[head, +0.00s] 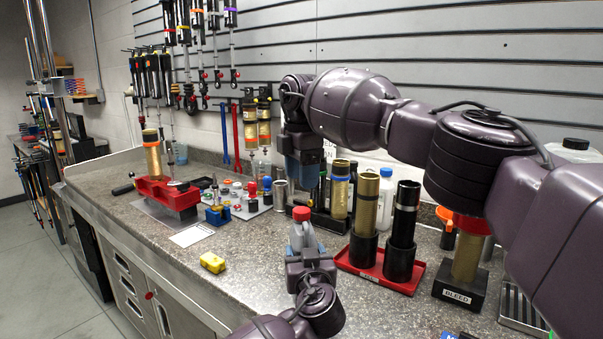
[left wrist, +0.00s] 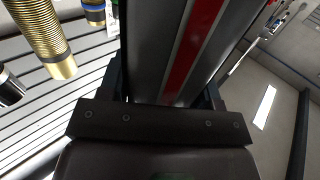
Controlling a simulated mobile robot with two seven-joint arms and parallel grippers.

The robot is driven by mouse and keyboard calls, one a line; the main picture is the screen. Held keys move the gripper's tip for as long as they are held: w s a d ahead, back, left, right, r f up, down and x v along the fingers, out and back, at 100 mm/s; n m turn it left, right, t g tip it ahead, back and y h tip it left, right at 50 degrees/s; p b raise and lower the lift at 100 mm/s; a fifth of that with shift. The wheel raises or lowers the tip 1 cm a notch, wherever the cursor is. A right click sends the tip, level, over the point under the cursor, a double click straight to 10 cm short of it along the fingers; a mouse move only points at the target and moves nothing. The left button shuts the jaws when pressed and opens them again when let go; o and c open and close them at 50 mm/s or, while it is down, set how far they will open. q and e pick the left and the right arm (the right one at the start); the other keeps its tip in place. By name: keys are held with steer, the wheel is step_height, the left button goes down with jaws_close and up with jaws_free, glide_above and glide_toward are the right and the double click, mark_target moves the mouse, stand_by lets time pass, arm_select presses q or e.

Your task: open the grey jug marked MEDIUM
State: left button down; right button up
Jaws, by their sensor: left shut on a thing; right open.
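The grey jug (head: 303,237) with a red cap (head: 301,214) stands in the middle of the head view, upright. The cap is on it, and I cannot read its marking. My left gripper (head: 309,259) is shut on the jug from the near side and hides its lower part. In the left wrist view the jug's grey side (left wrist: 165,75) with a red stripe fills the space between the fingers. My right gripper (head: 302,172) is open, pointing down above and behind the red cap, apart from it. Its fingertips are hard to make out.
A red tray (head: 377,279) with brass and black cylinders stands right of the jug. A block labelled BLEED (head: 458,296) is farther right. A red vise (head: 167,194) stands at the back left.

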mark_target(301, 210)
steer(key=m, duration=0.8)
steer(key=shift+f, duration=4)
